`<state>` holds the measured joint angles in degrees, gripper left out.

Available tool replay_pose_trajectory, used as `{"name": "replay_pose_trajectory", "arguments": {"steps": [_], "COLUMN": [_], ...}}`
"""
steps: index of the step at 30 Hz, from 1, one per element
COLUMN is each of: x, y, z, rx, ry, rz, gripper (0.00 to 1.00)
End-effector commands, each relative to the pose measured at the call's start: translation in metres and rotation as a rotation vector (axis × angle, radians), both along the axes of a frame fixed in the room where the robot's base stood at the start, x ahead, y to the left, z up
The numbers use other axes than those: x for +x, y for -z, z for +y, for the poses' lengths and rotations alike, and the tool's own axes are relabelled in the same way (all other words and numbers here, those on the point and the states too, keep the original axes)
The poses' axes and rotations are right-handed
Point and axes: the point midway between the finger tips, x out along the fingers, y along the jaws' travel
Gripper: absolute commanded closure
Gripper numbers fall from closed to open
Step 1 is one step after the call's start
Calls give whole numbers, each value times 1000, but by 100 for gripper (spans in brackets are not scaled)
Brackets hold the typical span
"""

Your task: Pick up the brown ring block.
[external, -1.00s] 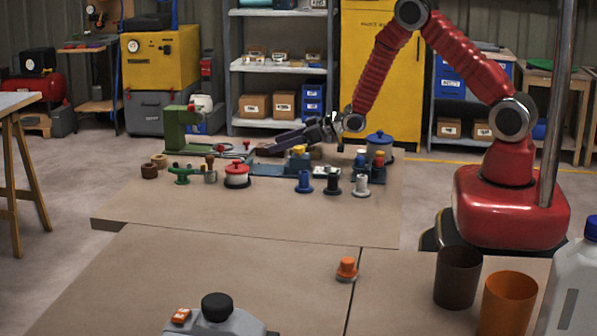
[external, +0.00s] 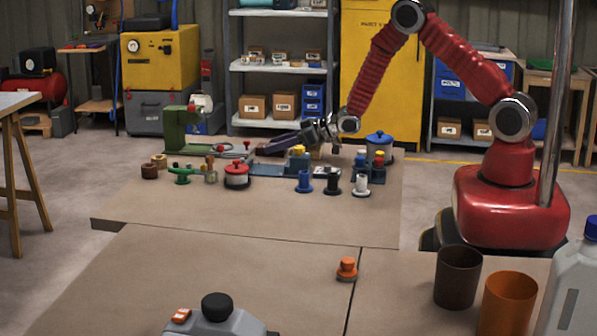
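A dark brown ring-shaped block (external: 150,171) stands at the left end of the far table, next to a lighter tan ring-shaped block (external: 159,160).
Between them stand a green clamp-like machine (external: 183,135), a green fitting (external: 181,175), a red-lidded pot (external: 237,174) and several coloured pegs. A blue-lidded pot (external: 379,147) stands right of my gripper. The table front is clear.

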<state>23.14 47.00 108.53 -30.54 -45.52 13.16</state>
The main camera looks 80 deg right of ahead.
Motion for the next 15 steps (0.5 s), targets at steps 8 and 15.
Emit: {"name": "replay_pose_trajectory", "arguments": {"steps": [8, 15], "x": [0, 0], "y": [0, 0], "z": [0, 0], "rx": [0, 0], "ry": [0, 0], "rz": [0, -1], "gripper": [71, 81]}}
